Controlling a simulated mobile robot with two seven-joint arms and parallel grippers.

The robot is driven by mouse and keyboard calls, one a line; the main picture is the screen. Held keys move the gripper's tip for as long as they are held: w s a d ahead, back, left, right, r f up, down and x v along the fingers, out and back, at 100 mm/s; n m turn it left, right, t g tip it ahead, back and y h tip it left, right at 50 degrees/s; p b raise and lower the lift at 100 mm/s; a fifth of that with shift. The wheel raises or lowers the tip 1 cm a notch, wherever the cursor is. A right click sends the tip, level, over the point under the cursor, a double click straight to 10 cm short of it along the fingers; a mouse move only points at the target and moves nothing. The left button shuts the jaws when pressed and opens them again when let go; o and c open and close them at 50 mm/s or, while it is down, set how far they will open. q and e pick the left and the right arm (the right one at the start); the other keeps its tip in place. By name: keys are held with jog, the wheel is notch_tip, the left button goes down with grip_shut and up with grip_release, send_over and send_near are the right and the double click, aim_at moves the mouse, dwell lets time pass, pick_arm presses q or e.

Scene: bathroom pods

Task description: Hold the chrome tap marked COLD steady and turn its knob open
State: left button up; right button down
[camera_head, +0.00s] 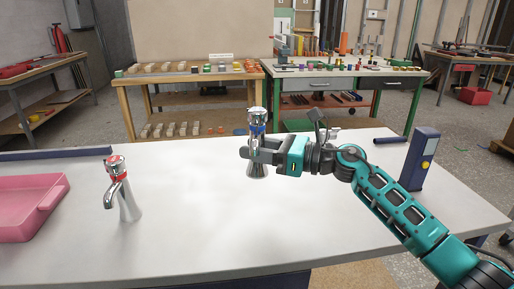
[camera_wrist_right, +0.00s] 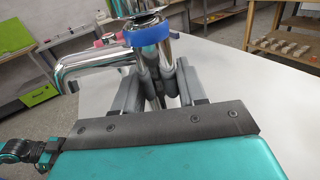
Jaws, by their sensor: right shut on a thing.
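A chrome tap with a blue band (camera_head: 257,171) stands upright on the white worktop (camera_head: 190,215) in the middle of the head view. Its knob (camera_head: 257,114) is on top, above the band; I cannot read any marking. My right gripper (camera_head: 251,153) comes in from the right and is shut on the tap's body below the blue band. In the right wrist view the fingers (camera_wrist_right: 157,88) sit either side of the chrome body under the blue band (camera_wrist_right: 149,35), with the spout (camera_wrist_right: 88,62) reaching left. My left gripper is not in view.
A second chrome tap with a red band (camera_head: 122,190) stands to the left. A pink tray (camera_head: 32,205) lies at the far left. A dark blue upright device (camera_head: 418,160) stands at the right. The front middle of the worktop is clear.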

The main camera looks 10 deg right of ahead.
jog(key=shift+f+b, duration=0.85)
jog(key=shift+f, duration=0.1)
jog(key=shift+f+b, duration=0.45)
jog(key=shift+f, duration=0.05)
pick_arm(q)
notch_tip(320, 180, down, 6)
jog(key=b, duration=0.4)
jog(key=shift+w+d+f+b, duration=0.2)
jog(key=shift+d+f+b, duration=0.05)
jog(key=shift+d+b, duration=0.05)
pick_arm(e)
jog(key=shift+f, duration=2.45)
pick_arm(q)
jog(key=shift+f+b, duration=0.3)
jog(key=shift+b, duration=0.05)
pick_arm(e)
jog(key=shift+f, duration=0.15)
jog(key=c, duration=0.8)
grip_release()
jog(key=shift+f, duration=0.25)
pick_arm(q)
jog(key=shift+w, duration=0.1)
pick_arm(e)
jog(key=shift+f, duration=0.15)
jog(key=c, duration=1)
